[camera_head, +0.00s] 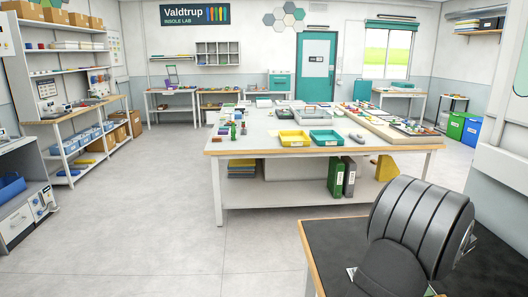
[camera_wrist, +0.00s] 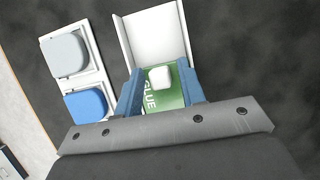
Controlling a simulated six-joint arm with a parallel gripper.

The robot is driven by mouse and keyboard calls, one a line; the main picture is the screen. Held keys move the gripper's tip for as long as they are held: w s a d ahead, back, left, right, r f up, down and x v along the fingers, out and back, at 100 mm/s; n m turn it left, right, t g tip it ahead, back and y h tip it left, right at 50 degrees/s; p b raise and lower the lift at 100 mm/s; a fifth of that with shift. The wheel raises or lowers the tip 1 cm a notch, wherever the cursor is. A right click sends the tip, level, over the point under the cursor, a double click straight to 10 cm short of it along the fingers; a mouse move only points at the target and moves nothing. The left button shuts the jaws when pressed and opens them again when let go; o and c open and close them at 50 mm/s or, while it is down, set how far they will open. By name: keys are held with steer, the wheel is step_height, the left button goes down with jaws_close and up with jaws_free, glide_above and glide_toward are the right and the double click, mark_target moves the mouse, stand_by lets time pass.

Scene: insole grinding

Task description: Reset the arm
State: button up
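In the wrist view my gripper (camera_wrist: 159,70) has its two blue fingers spread apart. Between and below them is a green glue container (camera_wrist: 158,100) with white "GLUE" lettering and a rounded white top (camera_wrist: 159,77). It sits at the near end of a white open holder (camera_wrist: 150,35) on a dark surface. I see no clear contact between the fingers and the container. In the head view my dark arm fills the lower right, and my gripper and the glue are not visible there.
Left of the holder, a white tray (camera_wrist: 84,82) holds a grey pad (camera_wrist: 65,53) and a blue pad (camera_wrist: 86,104). In the head view, a black-topped table (camera_head: 335,240) is at lower right. A large worktable (camera_head: 250,145) with yellow and green trays stands beyond open floor.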

steer(key=w, duration=0.5)
steer(key=shift+w, duration=0.15)
steer(key=shift+r, duration=1.2)
steer(key=s+r+g, duration=0.2)
steer(key=s+r, duration=0.3)
steer(key=r, duration=0.3)
steer(key=shift+s+x, duration=0.25)
steer(key=shift+x, duration=0.8)
steer(key=shift+s+x, duration=0.2)
steer(key=shift+x, duration=0.85)
steer(key=shift+s+x, duration=0.25)
steer(key=shift+x, duration=0.75)
steer(key=shift+s+f, duration=0.2)
steer(key=shift+s, duration=0.2)
steer(key=shift+s+x, duration=0.25)
steer(key=shift+x, duration=0.75)
steer(key=shift+s+x, duration=0.2)
steer(key=shift+x, duration=0.85)
